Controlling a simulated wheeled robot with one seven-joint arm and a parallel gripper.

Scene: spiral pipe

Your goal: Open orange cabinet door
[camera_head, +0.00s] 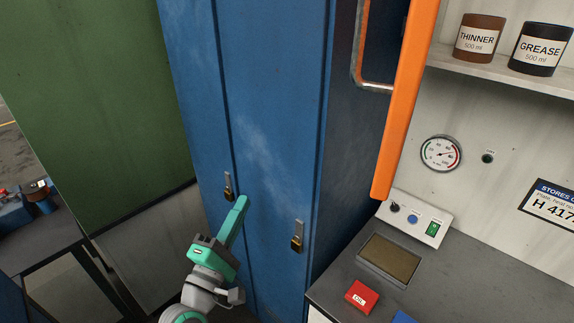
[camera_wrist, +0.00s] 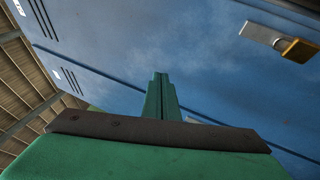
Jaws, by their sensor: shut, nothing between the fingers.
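The orange door (camera_head: 405,110) shows in the head view at upper right as a narrow upright panel, seen nearly edge-on. Its top is out of the picture. A metal loop handle (camera_head: 357,45) stands out from its left side. My gripper (camera_head: 242,202) is at lower centre, in front of the blue locker, well left of and below the orange door. Its green fingers are shut together and empty. In the wrist view the closed fingers (camera_wrist: 161,78) point toward the blue locker surface; whether they touch it is unclear. The orange door is not in the wrist view.
The blue locker (camera_head: 270,120) has two padlocks (camera_head: 228,187) (camera_head: 297,238). A grey worktop (camera_head: 460,285) with a red box (camera_head: 361,297) lies at lower right. Cans (camera_head: 480,38) stand on a shelf (camera_head: 500,75) right of the orange door. A green panel (camera_head: 100,110) is at left.

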